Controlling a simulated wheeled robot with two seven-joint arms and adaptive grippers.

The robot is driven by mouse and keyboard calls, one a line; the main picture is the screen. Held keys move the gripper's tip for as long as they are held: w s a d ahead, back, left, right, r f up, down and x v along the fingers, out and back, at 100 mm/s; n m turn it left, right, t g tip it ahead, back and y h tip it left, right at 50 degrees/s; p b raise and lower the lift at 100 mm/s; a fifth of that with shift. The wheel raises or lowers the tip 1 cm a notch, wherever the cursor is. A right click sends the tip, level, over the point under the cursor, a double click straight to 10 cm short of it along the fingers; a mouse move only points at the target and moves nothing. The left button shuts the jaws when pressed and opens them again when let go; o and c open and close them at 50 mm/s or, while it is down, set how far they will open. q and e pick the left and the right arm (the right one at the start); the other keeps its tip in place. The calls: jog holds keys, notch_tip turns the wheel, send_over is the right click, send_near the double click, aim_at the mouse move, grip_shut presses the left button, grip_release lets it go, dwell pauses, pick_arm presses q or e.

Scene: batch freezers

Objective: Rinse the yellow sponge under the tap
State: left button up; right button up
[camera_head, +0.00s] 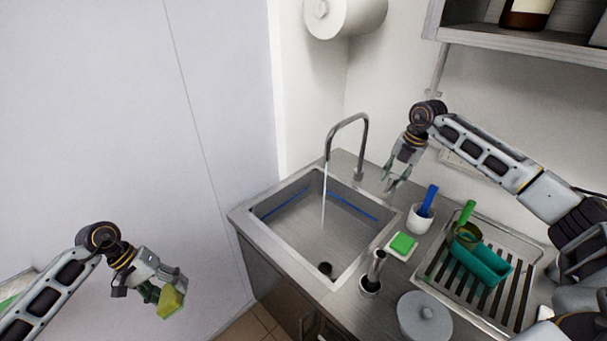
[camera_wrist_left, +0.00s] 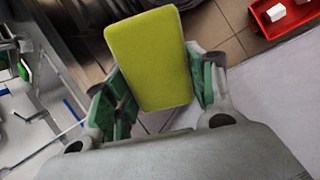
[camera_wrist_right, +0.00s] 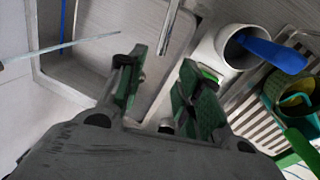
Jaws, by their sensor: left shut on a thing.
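The yellow sponge (camera_head: 170,301) is held by my left gripper (camera_head: 160,290), left of the sink and clear of it. In the left wrist view the sponge (camera_wrist_left: 150,60) stands out between the two green-padded fingers. The tap (camera_head: 347,142) arches over the sink (camera_head: 300,235), and a thin stream of water (camera_head: 324,195) runs from it into the basin. My right gripper (camera_head: 394,178) is beside the tap, on its right. In the right wrist view its fingers (camera_wrist_right: 155,90) are apart with nothing between them.
A green sponge (camera_head: 403,243) lies on a white dish right of the sink. A white cup (camera_head: 420,218) with a blue-handled tool, a drying rack (camera_head: 520,300) and a round lid (camera_head: 425,317) fill the counter. A shelf (camera_head: 520,42) hangs above.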

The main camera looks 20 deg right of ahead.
jog(key=shift+s+d+r, duration=0.1)
jog(key=shift+r, duration=0.5)
jog(key=shift+s+d+r, duration=0.1)
jog(key=shift+r, duration=0.5)
jog(key=shift+a+f, duration=0.1)
